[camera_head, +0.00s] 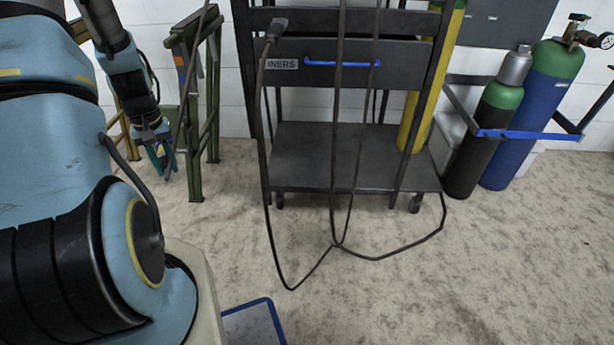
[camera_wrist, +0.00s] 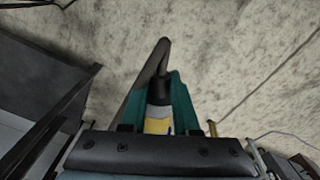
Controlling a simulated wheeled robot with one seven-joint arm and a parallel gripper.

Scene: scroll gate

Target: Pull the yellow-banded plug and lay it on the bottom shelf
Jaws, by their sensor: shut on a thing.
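My gripper (camera_head: 165,168) is at the left in the head view, in front of the green stand and left of the cart. In the wrist view its teal fingers (camera_wrist: 157,98) are shut on the yellow-banded plug (camera_wrist: 158,125). The plug's yellow band shows between the fingers, and its dark cable (camera_wrist: 152,62) bends away past the fingertips. The plug itself is too small to make out in the head view. The bottom shelf (camera_head: 320,150) of the dark cart is a flat grey board low above the floor, right of my gripper, and its visible top is bare.
Another dark plug (camera_head: 275,28) is at the cart's upper left, its cable looping to the floor. More cables hang before the shelf. A green stand (camera_head: 210,90) is left of the cart. A yellow cylinder (camera_head: 415,120) and blue cylinder (camera_head: 520,125) stand right. Front floor is mostly clear.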

